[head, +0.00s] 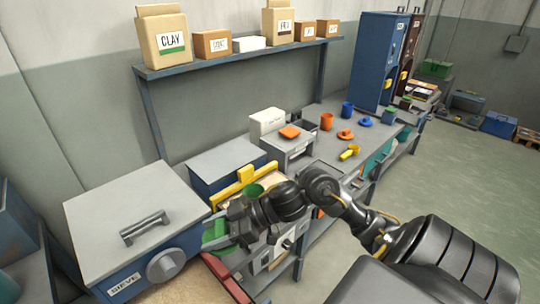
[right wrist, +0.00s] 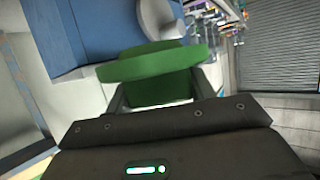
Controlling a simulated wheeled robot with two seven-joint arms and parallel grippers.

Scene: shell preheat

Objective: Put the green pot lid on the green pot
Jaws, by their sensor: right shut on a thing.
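The green pot lid (right wrist: 155,62) is a flat green disc with a block-like grip. My right gripper (right wrist: 160,95) is shut on that grip, and the disc lies beyond the fingertips in the right wrist view. In the head view the lid (head: 214,234) is left of my right gripper (head: 232,226), in front of the sieve box. A green round thing (head: 253,190), which looks like the green pot, stands beside the yellow bar, apart from the lid. My right arm hides part of it. My left gripper is not in view.
A grey-topped blue sieve box (head: 130,215) with a handle and round knob stands at left, close to the lid. A yellow bar (head: 238,186) rises behind my gripper. Orange and blue cups, discs and a yellow piece (head: 350,152) stand farther right on the bench.

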